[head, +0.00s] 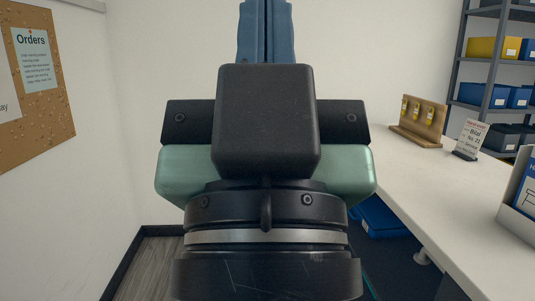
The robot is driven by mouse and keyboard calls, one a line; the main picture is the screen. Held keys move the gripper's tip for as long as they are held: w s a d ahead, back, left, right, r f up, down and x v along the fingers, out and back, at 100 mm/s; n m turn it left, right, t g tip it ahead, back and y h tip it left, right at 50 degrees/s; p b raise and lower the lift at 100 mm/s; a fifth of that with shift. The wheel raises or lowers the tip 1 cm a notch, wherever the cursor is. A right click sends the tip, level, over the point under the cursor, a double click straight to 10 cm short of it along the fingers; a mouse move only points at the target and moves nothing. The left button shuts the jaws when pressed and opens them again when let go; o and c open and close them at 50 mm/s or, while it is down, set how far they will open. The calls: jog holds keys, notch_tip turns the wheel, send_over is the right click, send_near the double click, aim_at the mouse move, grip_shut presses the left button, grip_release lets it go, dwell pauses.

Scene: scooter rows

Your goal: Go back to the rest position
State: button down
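My gripper (266,20) is in the middle of the head view, pointing up and away from the camera. Its two blue fingers stand side by side at the top of the picture with only a thin dark seam between them, so it looks shut. I see nothing held between them. The very tips lie at the upper picture edge. The green hand body and the dark wrist below hide much of the scene behind.
A white counter (437,190) runs along the right, bearing a wooden key board (425,135), a small sign (468,140) and a box (522,205) at the edge. Shelves (487,75) with bins stand behind. A corkboard (50,90) hangs left. Bare floor (150,268) shows lower left.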

notch_tip(320, 180, up, 19)
jog(key=p, duration=1.6)
jog(key=shift+r+p, duration=0.15)
jog(key=shift+p, duration=0.25)
jog(key=shift+w, duration=0.1)
